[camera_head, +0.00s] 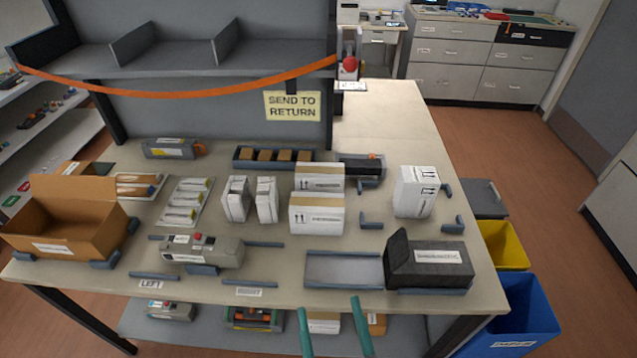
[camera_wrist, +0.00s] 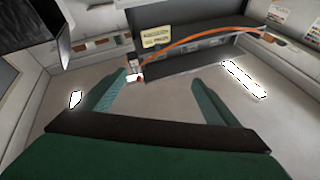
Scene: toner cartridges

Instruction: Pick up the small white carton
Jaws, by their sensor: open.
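A small white carton (camera_head: 416,190) with arrow marks stands upright at the right of the worktable, between dark corner brackets. Two other white-faced cartons with brown tops, a rear one (camera_head: 319,178) and a front one (camera_head: 316,215), stand left of it, one behind the other. My gripper (camera_head: 330,306) shows as two teal fingers at the table's front edge in the head view, apart and empty. The open fingers also show in the wrist view (camera_wrist: 160,75), with nothing between them that I hold. The carton cannot be made out in the wrist view.
A black box (camera_head: 430,262) and a grey tray (camera_head: 343,270) lie at the front right. A grey device (camera_head: 202,250), white end pieces (camera_head: 236,199) and an open brown box (camera_head: 65,220) stand left. An orange strap (camera_head: 180,90) crosses the shelf. Bins stand beyond the right edge.

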